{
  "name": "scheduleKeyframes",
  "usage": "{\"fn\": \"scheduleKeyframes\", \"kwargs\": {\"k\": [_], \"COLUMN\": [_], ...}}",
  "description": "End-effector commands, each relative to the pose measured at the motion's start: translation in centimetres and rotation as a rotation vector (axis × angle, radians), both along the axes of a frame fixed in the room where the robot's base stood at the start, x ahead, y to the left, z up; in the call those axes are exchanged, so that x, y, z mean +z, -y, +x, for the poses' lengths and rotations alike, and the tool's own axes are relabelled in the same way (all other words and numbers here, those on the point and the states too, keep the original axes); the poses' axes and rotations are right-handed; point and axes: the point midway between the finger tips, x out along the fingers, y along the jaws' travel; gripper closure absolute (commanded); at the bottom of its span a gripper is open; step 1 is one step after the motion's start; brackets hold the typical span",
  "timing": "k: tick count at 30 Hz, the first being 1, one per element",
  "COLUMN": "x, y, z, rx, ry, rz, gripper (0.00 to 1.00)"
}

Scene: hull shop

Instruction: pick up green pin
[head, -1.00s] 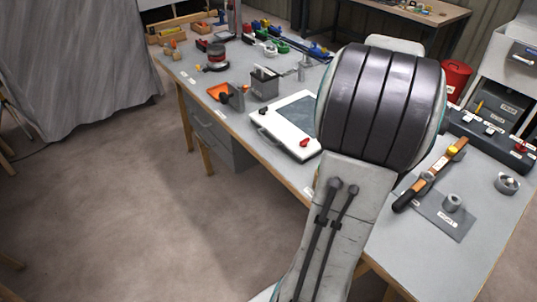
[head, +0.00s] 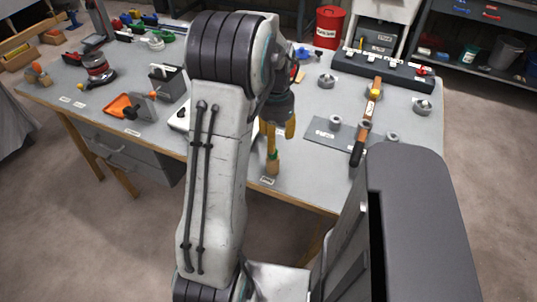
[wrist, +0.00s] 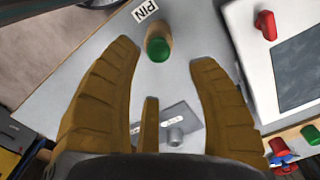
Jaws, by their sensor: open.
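The green pin (wrist: 158,48) has a round green top and a tan body in the wrist view. It stands beside a label reading PIN. In the head view the pin (head: 272,166) stands upright near the bench's front edge. My gripper (head: 280,138) points down just above it, with yellow-brown fingers. In the wrist view my gripper (wrist: 166,52) is open, and the pin's top shows between its two long fingertips. A shorter finger shows below the pin. I cannot tell whether any finger touches the pin.
The bench (head: 300,182) holds a grey plate (head: 322,129) with a metal piece, and a dark-handled tool (head: 359,145) right of my gripper. A white-framed panel (wrist: 252,50) with a red knob (wrist: 266,24) lies close on the right in the wrist view. A black rack (head: 385,70) stands behind.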

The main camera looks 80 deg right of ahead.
Motion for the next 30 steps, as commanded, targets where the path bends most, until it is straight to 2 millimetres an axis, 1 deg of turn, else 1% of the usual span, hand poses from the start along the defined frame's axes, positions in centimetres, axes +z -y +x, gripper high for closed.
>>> {"fn": "scheduleKeyframes", "kwargs": {"k": [7, 12, 17, 25, 30], "x": [-2.6, -4.4, -5.1, -5.1, -5.1], "y": [-0.6, -0.6, -0.5, -0.5, -0.5], "z": [0.3, 0.3, 0.3, 0.3, 0.3], "rx": [0.002, 0.002, 0.002, 0.002, 0.002], "ry": [0.000, 0.000, -0.001, 0.000, 0.000], "rz": [0.004, 0.002, -0.001, -0.001, -0.001], "gripper": [0.47, 0.47, 0.47, 0.46, 0.61]}}
